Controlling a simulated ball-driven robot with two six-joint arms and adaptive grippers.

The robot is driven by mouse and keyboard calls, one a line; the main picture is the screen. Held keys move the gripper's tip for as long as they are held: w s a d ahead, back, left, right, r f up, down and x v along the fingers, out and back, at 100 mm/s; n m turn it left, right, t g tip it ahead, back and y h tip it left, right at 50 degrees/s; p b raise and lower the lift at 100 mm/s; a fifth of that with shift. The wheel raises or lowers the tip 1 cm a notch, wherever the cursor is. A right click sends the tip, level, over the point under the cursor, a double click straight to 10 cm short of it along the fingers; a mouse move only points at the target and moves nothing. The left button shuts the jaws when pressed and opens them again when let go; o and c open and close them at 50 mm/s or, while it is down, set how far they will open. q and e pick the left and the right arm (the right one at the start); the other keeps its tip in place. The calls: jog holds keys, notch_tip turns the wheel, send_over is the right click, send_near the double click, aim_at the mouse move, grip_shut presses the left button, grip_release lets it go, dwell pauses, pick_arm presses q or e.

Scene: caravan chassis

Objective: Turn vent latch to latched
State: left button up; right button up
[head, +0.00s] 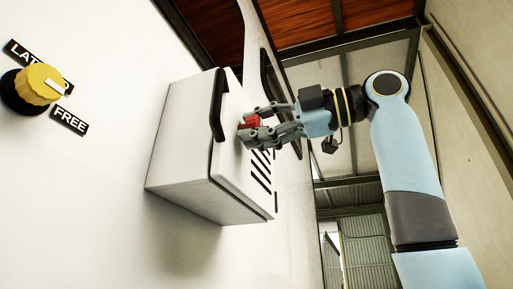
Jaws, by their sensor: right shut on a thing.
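A round yellow knob (39,84) with a black base and a white pointer mark sits on the white wall at the far left. A black label reading LATCHED (25,55) is above it, partly hidden by the knob. A black label reading FREE (69,121) is below right. The white mark points right, between the two labels. My right gripper (250,128) is shut on a small red piece (251,121) at the slotted face of a white box, well to the right of the knob. The fingers hide part of the red piece. My left gripper is not in view.
The white box (180,150) juts from the white wall (90,200), with a black handle (217,105) on its edge and dark vent slots (260,170). The wall between knob and box is clear. A beige wall (465,120) stands at the right.

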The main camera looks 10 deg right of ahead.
jog(key=shift+n, duration=0.6)
jog(key=o, duration=1.2)
jog(key=shift+d, duration=0.1)
jog(key=v, duration=1.2)
